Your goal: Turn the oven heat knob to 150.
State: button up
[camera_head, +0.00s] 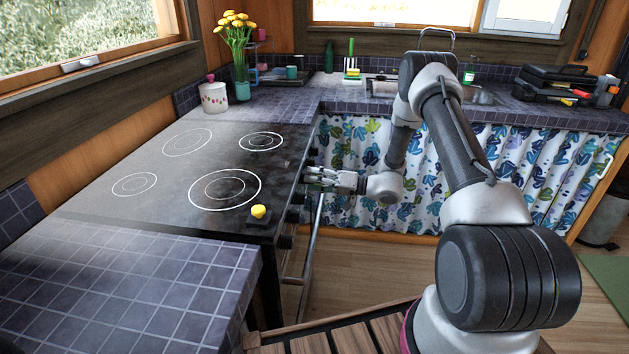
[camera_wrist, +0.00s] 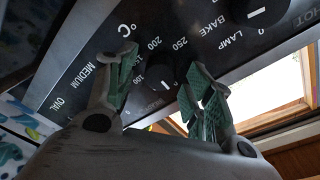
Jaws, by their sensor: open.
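The oven's dark control panel (camera_wrist: 202,38) shows in the wrist view with the heat scale marked °C, 250, 200, 150 and 100. The dark round heat knob (camera_wrist: 160,72) sits amid these numbers. A short white mark shows on its lower side; I cannot tell exactly which value it points to. My gripper (camera_wrist: 160,80) is open, with one green-padded finger to the left of the knob and the other to the right. Contact with the knob cannot be told. In the head view my gripper (camera_head: 318,178) is at the oven front, where the heat knob is hard to make out.
Another knob (camera_wrist: 262,8) sits near the BAKE and LAMP labels. The black cooktop (camera_head: 165,180) carries a yellow object (camera_head: 259,211) at its near edge. The oven handle bar (camera_head: 313,240) runs below the panel. A patterned curtain (camera_head: 480,180) hangs behind my arm.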

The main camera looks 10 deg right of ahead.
jog(key=c, duration=1)
jog(key=shift+w+d+m+g+y, duration=0.15)
jog(key=shift+m+g, duration=0.35)
jog(key=shift+m, duration=4.15)
jog(key=shift+s+a+m+g+y, duration=0.1)
jog(key=shift+m+g, duration=0.4)
jog(key=shift+m, duration=4.1)
jog(key=shift+w+d+m+g+y, duration=0.15)
jog(key=shift+m+g, duration=0.35)
jog(key=shift+m, duration=4.15)
jog(key=shift+s+a, duration=0.1)
jog(key=shift+f, duration=0.1)
